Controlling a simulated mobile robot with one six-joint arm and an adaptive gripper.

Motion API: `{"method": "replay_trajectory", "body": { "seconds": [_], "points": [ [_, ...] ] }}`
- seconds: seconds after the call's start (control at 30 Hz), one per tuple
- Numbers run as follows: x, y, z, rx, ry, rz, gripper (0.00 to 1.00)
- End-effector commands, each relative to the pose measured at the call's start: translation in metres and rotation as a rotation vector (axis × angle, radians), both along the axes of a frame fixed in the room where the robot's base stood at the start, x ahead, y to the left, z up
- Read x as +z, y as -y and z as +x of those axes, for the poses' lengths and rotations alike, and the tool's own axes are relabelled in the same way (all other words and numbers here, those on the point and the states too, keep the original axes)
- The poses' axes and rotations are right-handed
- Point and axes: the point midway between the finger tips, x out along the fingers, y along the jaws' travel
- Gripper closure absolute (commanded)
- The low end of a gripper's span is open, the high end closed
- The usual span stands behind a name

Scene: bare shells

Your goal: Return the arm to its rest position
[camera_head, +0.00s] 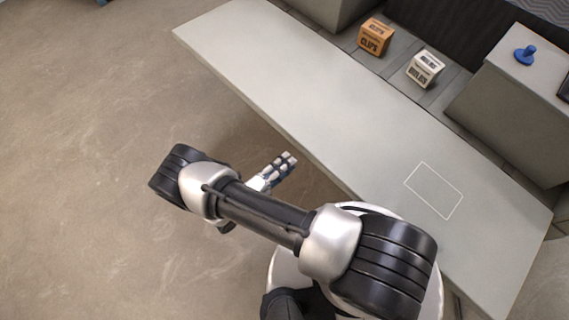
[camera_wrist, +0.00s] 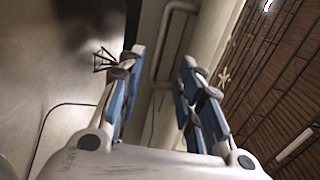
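My gripper (camera_head: 289,159) is in the head view, beside the near long edge of the pale table (camera_head: 300,85), over the floor side. My arm is bent, with its elbow out to the left of the picture. In the wrist view my gripper (camera_wrist: 162,68) has its two blue-padded fingers apart, with nothing between them. Behind the gap a pale pipe or table leg (camera_wrist: 160,45) shows. I cannot tell whether the gripper touches the table edge.
A white outlined rectangle (camera_head: 433,190) marks the bare tabletop. Behind the table, an orange box (camera_head: 373,40) and a white box (camera_head: 425,70) sit on a grey surface. A blue knob-like object (camera_head: 525,53) stands on a grey cabinet (camera_head: 510,95). Floor (camera_head: 90,120) at left is clear.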

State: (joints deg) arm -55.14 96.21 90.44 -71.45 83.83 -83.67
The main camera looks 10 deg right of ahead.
Motion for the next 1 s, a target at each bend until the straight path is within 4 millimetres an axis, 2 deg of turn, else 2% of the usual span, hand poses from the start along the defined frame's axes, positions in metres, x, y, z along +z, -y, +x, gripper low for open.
{"method": "replay_trajectory", "body": {
  "seconds": [0.47,0.57,0.67,0.8,1.0],
  "points": [
    [0.000,0.000,0.000,0.000,0.001,0.001,0.67],
    [0.007,-0.001,0.003,-0.023,0.018,0.023,0.67],
    [0.028,-0.002,0.011,-0.098,0.078,0.099,0.67],
    [0.077,0.001,0.022,-0.274,0.225,0.266,0.67],
    [0.150,0.016,0.028,-0.559,0.474,0.505,0.67]
  ]
}}
